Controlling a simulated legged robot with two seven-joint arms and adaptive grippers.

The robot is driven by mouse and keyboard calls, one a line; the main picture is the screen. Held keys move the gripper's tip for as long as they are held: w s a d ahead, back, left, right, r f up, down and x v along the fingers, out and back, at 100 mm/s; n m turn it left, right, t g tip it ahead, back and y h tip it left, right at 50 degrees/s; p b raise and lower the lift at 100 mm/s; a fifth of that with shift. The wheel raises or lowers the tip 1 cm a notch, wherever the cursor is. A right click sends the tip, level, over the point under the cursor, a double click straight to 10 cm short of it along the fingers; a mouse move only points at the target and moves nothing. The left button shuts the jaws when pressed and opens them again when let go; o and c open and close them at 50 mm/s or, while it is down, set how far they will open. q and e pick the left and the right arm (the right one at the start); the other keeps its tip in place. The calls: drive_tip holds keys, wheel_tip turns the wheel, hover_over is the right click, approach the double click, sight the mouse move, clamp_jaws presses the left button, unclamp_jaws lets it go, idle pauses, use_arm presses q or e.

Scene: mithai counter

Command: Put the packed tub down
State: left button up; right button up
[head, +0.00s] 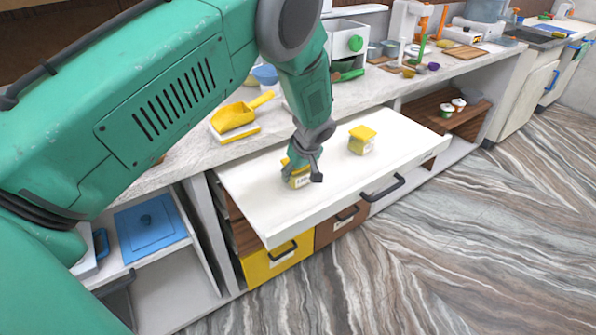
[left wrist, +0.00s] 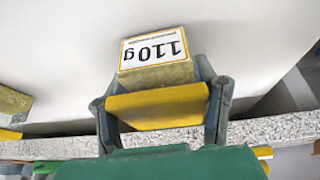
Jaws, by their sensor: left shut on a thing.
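The packed tub (head: 299,181) has a yellow lid and a white label. In the left wrist view the tub (left wrist: 156,75) shows its label reading 110g, upside down in the picture, and its yellow lid nearest the wrist. My left gripper (head: 302,168) is shut on it, with a finger on each side. The tub is at or just above the white pull-out board (head: 262,215); I cannot tell whether it touches. A second yellow-lidded tub (head: 361,146) stands on the board to the right, apart from my gripper. My right gripper is not in view.
A yellow drawer (head: 277,262) and a brown drawer (head: 341,224) are below the board. The board is clear in front of the tubs and to the right.

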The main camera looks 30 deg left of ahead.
use_arm(q)
drive_tip(key=o, duration=1.3)
drive_tip(key=shift+a, duration=0.1)
drive_tip(key=shift+o, duration=0.2)
drive_tip(key=v, duration=1.2)
drive_tip(key=shift+s, duration=0.1)
